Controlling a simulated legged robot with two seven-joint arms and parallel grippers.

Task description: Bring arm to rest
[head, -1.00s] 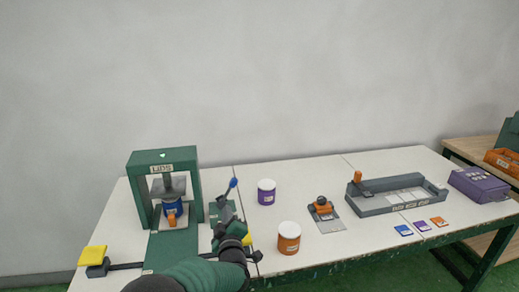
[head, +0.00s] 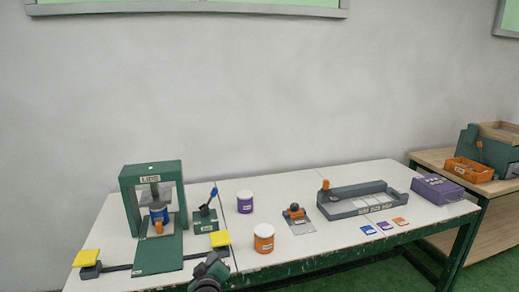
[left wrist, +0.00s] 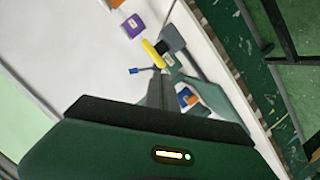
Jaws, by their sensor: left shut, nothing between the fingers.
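My left gripper (head: 212,264) shows low in the head view at the table's front edge, just below the right yellow pad (head: 220,239). Its fingers (left wrist: 158,92) are shut and empty in the left wrist view, pointing over the tabletop and the yellow pad (left wrist: 152,52). Most of the left arm is below the head view's bottom edge. My right gripper is not in view.
A green lid press (head: 150,170) holding a blue can (head: 158,213) stands at the left. A blue-knobbed lever (head: 206,218), a purple jar (head: 245,203) and an orange jar (head: 264,240) stand to its right. A grey tray fixture (head: 355,206) is farther right.

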